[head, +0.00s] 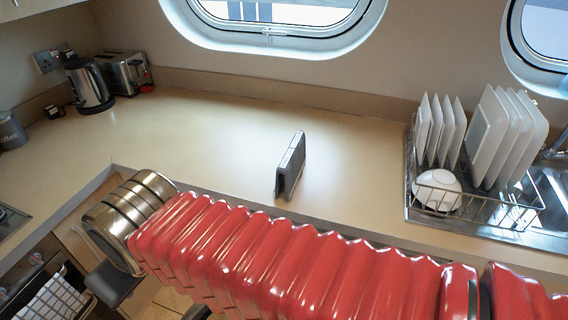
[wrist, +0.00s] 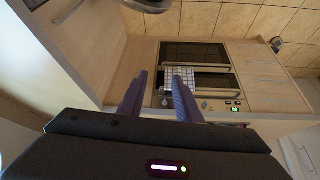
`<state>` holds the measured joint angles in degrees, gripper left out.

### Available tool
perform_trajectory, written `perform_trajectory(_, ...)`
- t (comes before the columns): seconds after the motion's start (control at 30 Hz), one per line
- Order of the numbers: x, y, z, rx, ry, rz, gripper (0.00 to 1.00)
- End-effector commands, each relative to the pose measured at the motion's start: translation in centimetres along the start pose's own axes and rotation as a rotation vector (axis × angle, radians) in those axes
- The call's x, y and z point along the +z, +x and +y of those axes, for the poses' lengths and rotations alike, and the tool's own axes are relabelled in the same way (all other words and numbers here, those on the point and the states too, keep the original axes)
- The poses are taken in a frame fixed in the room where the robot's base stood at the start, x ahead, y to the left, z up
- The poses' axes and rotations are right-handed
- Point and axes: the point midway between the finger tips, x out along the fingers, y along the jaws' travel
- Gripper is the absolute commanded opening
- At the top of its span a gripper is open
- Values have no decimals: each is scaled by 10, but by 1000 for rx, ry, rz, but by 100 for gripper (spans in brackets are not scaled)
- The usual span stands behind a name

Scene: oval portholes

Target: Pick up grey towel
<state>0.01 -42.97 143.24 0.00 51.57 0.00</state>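A pale grey-and-white checked cloth, which looks like the towel, hangs at the oven front and shows in the wrist view (wrist: 180,72); it also shows at the lower left of the head view (head: 55,300). My gripper (wrist: 158,82) is open, with its two fingers apart and nothing seen held between them. In the wrist view the cloth is beyond the fingertips, partly behind the right finger. I cannot tell how far off it is. In the head view my red arm crosses the foreground and the fingertips are not clear.
The oven (wrist: 205,54) has a lit green display. On the counter (head: 210,130) stand a dark grey upright slab (head: 290,165), a kettle (head: 90,85), a toaster (head: 122,72) and a dish rack (head: 480,205) with plates. The counter's middle is mostly clear. Its front edge runs behind my arm.

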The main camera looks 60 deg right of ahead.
Motion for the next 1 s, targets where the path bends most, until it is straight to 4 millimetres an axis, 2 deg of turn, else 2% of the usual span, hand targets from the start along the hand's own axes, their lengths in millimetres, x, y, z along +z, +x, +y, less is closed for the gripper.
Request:
perform_trajectory(0.27, 0, 0, 0, 0, 0, 0, 31)
perform_trajectory(0.43, -3, 0, 4, 9, 16, 0, 43)
perform_trajectory(0.57, -11, 0, 20, 39, 72, -5, 52)
perform_trajectory(0.77, -33, 0, 73, 129, 240, -13, 55)
perform_trajectory(1.0, -50, -2, 152, 257, 478, -18, 55)
